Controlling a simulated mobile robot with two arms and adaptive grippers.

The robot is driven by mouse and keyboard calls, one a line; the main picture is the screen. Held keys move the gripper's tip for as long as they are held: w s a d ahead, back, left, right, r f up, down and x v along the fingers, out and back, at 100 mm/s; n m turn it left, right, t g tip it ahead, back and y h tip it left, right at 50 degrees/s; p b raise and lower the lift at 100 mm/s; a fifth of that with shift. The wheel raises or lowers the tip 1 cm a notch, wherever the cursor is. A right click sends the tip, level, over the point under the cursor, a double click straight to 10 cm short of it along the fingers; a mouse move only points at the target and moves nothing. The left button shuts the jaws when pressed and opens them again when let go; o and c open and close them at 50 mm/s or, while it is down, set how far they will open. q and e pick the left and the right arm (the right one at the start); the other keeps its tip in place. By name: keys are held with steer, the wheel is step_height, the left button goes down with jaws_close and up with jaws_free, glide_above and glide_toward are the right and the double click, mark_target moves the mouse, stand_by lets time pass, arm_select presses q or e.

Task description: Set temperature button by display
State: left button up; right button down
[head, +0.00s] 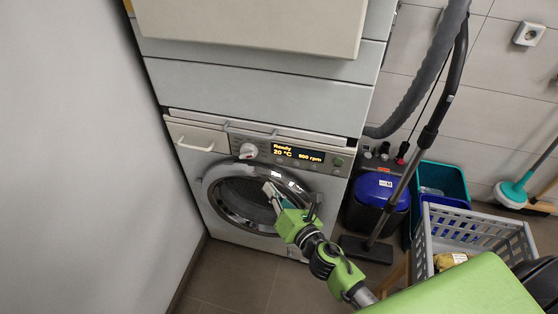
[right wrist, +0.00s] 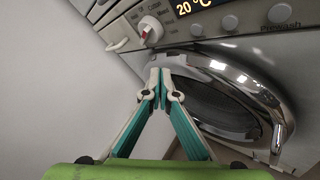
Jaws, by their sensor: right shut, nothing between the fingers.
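The washing machine's display (head: 298,153) reads "Ready", "20 °C" and "800 rpm". In the right wrist view part of the display (right wrist: 192,5) shows "20 °C". A row of round buttons sits under it; one button (right wrist: 197,30) is just below the "20 °C" text, another (right wrist: 230,22) is to its right. The white program dial (head: 248,151) is left of the display and also shows in the right wrist view (right wrist: 150,30). My right gripper (head: 268,187) is shut and empty, in front of the door below the panel, apart from the buttons. Its tips (right wrist: 160,73) meet below the dial.
The round chrome-rimmed door (head: 222,214) is closed. A white wall (head: 80,150) stands close on the left. A vacuum cleaner (head: 375,190) and a grey basket (head: 480,222) stand on the right.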

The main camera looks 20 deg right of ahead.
steer(key=w+d, duration=0.1)
steer(key=w, duration=0.1)
steer(key=w+d, duration=0.1)
steer(key=w, duration=0.1)
steer(key=w+d, duration=0.2)
steer(key=shift+w+d, duration=0.1)
stand_by(1.5)
steer(key=shift+w+d, duration=0.15)
steer(key=shift+w, duration=0.1)
steer(key=shift+w+d, duration=0.25)
steer(key=shift+w, duration=0.05)
stand_by(0.8)
steer(key=shift+s+a, duration=0.45)
steer(key=shift+s, duration=0.25)
steer(key=s+a, duration=0.1)
steer(key=s, duration=0.1)
steer(key=s+a, duration=0.1)
steer(key=s, duration=0.1)
steer(key=shift+a, duration=0.4)
